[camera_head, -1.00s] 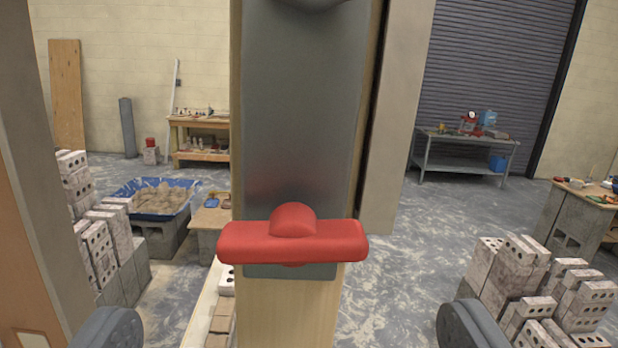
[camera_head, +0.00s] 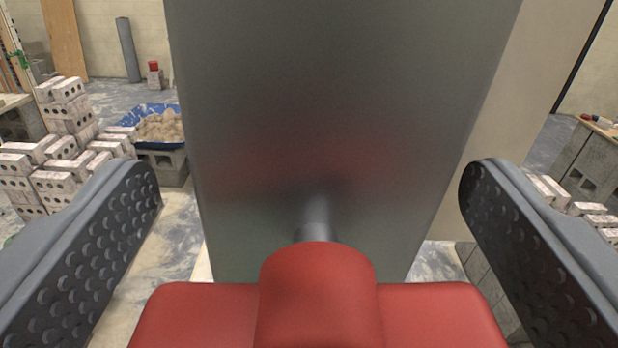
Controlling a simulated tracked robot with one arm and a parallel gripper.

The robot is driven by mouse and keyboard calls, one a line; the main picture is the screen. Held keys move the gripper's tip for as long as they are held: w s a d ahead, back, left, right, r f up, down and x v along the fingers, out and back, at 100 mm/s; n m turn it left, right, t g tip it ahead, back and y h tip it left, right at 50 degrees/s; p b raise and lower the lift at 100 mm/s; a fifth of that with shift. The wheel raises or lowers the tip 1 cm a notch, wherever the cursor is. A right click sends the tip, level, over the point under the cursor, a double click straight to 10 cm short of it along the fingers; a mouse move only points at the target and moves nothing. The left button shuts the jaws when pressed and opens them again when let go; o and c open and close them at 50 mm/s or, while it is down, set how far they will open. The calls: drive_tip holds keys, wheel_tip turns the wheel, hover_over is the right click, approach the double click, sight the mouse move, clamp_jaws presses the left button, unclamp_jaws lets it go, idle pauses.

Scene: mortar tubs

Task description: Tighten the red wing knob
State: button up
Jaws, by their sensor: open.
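The red wing knob (camera_head: 318,300) is close in front of the camera at the bottom centre, its two wings level to left and right. The lower part of it is cut off by the frame edge. A short metal shaft (camera_head: 317,218) runs from its hub to a grey metal plate (camera_head: 335,110) behind it. My gripper (camera_head: 312,190) is open, with one dark studded finger on each side of the knob. Both fingers are apart from the knob and nothing is between them except the knob and plate area.
Stacked bricks (camera_head: 62,150) stand on the left, beside a blue-lined tub of sand (camera_head: 160,125) on blocks. More bricks (camera_head: 585,205) and a block-supported bench (camera_head: 590,160) are on the right. A pale post (camera_head: 535,90) stands right behind the plate.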

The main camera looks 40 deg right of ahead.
drive_tip(key=c, duration=1)
drive_tip(key=shift+m, duration=0.6)
drive_tip(key=o, duration=1)
drive_tip(key=shift+s, duration=0.1)
